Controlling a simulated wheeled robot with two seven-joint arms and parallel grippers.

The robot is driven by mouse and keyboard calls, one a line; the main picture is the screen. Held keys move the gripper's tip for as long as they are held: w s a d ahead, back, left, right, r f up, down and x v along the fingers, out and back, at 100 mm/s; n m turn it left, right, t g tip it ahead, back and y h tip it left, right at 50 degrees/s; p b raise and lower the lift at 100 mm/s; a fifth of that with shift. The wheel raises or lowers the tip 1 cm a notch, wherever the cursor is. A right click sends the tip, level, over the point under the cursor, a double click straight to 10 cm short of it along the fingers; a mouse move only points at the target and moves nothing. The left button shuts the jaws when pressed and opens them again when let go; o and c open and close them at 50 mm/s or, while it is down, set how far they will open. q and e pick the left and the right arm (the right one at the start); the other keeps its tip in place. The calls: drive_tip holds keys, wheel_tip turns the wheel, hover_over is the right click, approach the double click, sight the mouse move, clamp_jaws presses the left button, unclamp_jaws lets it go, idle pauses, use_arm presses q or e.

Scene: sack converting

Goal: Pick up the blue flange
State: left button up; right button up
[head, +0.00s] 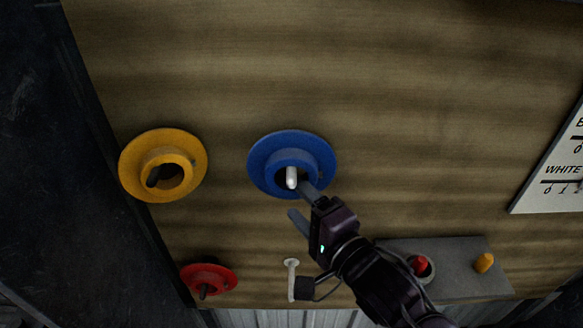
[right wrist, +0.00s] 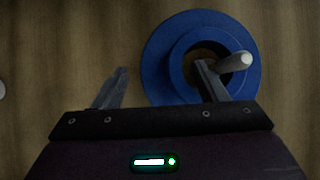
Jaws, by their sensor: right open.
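The blue flange (head: 289,157), a wide disc with a raised hollow hub, is on the wooden board around a pale-tipped peg (head: 291,177). It also shows in the right wrist view (right wrist: 161,62), with the peg rising through its hub. My right gripper (head: 297,198) is open at the flange's lower edge, holding nothing. In the right wrist view, one finger overlaps the hub opening and the other is left of the disc, beyond its rim. I cannot tell whether a finger touches the flange. My left gripper is not in view.
A yellow flange (head: 163,147) is left of the blue one, and a red flange (head: 208,273) is lower left, each around a dark peg. A bare pale peg (head: 291,264) stands below. A grey box (head: 452,258) with red and orange knobs and a white sign (head: 553,180) are right.

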sight(286, 187)
drive_tip(key=p+x, duration=0.1)
drive_tip(key=x, duration=0.3)
drive_tip(key=shift+d+r+p, duration=0.1)
drive_tip(key=shift+r+p, duration=0.05)
drive_tip(key=shift+p, duration=0.15)
drive_tip(key=shift+w+a, duration=0.2)
drive_tip(key=shift+w, duration=0.1)
drive_tip(key=shift+s, duration=0.1)
drive_tip(key=shift+c, duration=0.4)
drive_tip(key=shift+c, duration=1.1)
clamp_jaws()
